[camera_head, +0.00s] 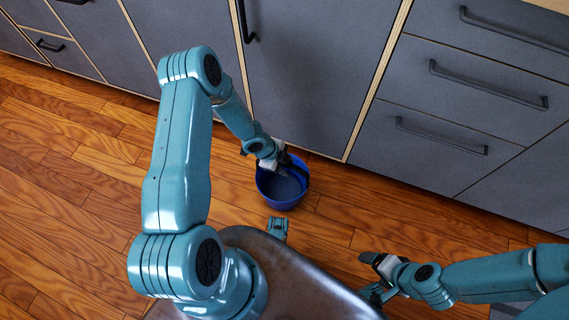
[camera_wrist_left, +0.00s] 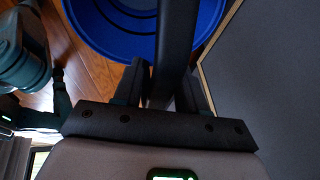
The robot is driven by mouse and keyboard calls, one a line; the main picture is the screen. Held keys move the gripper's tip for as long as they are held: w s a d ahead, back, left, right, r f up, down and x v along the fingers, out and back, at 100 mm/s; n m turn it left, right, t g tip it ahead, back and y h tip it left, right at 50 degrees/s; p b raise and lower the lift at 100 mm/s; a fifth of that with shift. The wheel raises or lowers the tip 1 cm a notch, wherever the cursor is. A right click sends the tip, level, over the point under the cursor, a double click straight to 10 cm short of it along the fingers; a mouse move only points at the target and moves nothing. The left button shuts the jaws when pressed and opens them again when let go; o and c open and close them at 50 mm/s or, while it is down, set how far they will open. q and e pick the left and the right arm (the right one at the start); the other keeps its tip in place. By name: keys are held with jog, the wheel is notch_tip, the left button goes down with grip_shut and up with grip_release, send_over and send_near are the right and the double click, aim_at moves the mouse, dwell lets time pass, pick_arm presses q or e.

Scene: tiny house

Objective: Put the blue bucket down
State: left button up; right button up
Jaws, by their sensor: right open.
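The blue bucket (camera_head: 267,193) is upright in the head view, close in front of the grey cabinets. Its open top faces me, and I cannot tell whether its bottom touches the floor. My left gripper (camera_head: 285,165) is at the bucket's far rim. In the left wrist view the dark handle (camera_wrist_left: 178,35) runs between the fingers of my left gripper (camera_wrist_left: 163,90), which look shut on it. The bucket's blue rim and inside (camera_wrist_left: 105,28) show beyond them. My right gripper (camera_head: 372,259) is open and empty, to the lower right, away from the bucket.
Grey cabinet doors (camera_head: 315,70) and drawers (camera_head: 470,100) with black handles line the back, close behind the bucket. The wooden floor (camera_head: 70,190) is clear to the left and between the bucket and the drawers at right.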

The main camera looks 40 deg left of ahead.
pick_arm(q)
jog(key=shift+r, duration=0.25)
jog(key=p+v, duration=0.8)
jog(key=v, duration=0.4)
jog(key=s+d+r+n+g, duration=0.1)
jog(key=s+d+r+n, duration=0.1)
jog(key=s+d+n, duration=0.4)
jog(key=s+d+r+n+g, duration=0.1)
jog(key=s+d+r+n, duration=0.1)
jog(key=s+d+n, duration=0.4)
jog(key=d+n, duration=0.5)
jog(key=d, duration=0.1)
jog(key=shift+r+n+g, duration=0.2)
jog(key=shift+n+g, duration=0.2)
jog(key=shift+r, duration=0.1)
notch_tip(320, 180, up, 22)
jog(key=p, duration=2.2)
jog(key=shift+r+p, duration=0.2)
jog(key=shift+p, duration=0.15)
